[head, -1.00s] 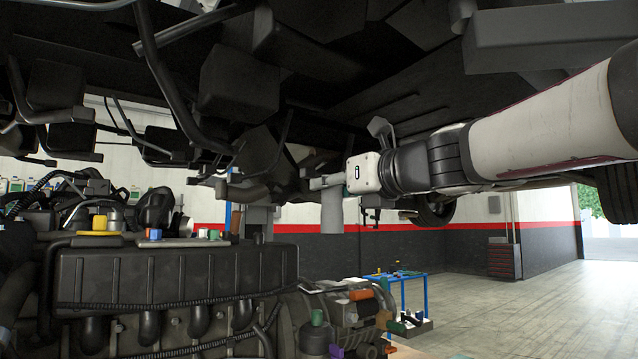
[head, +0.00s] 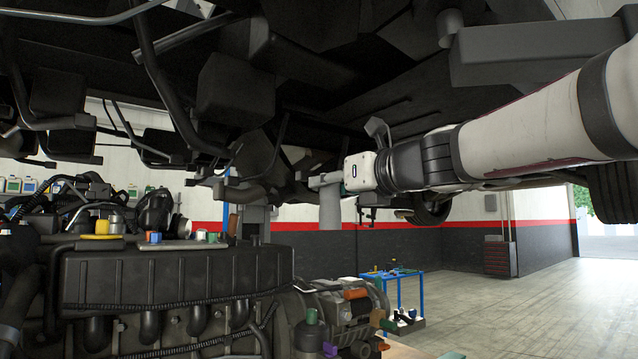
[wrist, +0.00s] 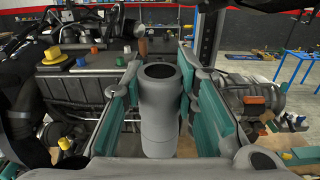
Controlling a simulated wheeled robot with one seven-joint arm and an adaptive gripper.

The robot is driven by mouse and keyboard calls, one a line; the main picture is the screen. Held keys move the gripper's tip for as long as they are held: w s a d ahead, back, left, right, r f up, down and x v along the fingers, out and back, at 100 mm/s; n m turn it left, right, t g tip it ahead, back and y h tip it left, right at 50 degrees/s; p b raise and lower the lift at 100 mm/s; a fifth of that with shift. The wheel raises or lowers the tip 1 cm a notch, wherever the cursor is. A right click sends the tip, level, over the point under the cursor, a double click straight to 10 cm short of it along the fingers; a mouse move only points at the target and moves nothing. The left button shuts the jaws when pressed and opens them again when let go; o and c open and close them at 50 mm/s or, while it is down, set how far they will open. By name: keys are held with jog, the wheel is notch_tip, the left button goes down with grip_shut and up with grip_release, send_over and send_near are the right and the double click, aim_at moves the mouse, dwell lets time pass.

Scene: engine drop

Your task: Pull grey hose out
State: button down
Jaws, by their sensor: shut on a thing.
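The grey hose (head: 329,211) is a short, upright grey tube. It hangs under the car's dark underside in the head view, right of the engine. In the wrist view the hose (wrist: 160,110) stands between the fingers with its round open top end facing up. My gripper (head: 325,181) is shut on the hose near its upper end. In the wrist view the teal pads of my gripper (wrist: 160,75) lie on either side of it. The hose's lower end hangs clear in the head view, with no visible contact with the engine.
The dark engine (head: 170,275) fills the lower left, with coloured caps on top. The car's underside with pipes (head: 240,192) is close above and left of my gripper. A blue-framed cart (head: 400,285) stands behind. The floor at right is clear.

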jog(key=shift+r+p, duration=1.3)
jog(key=shift+r, duration=0.3)
